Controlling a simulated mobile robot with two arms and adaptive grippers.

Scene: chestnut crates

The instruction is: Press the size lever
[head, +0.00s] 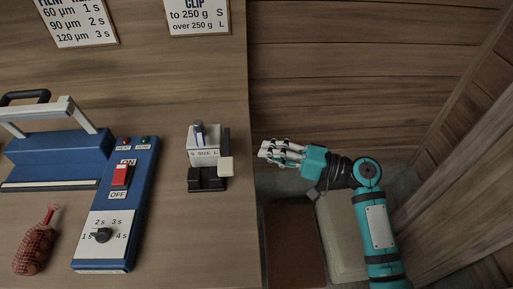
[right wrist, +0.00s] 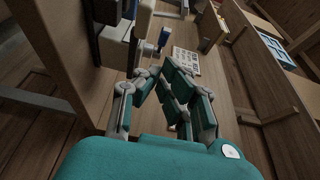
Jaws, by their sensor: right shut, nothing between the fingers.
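The clip device (head: 205,178) stands near the right edge of the wooden table. It has a grey block marked S SIZE L, a black base and a white paddle (head: 225,168) on its right side. My left gripper is out of view.
A blue sealer (head: 58,157) with a control panel holding a red switch (head: 120,176) and a dial (head: 101,235) stands at left. A netted bag of chestnuts (head: 35,246) lies in front. Crates (head: 341,240) sit below the table's right side. The table between panel and device is clear.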

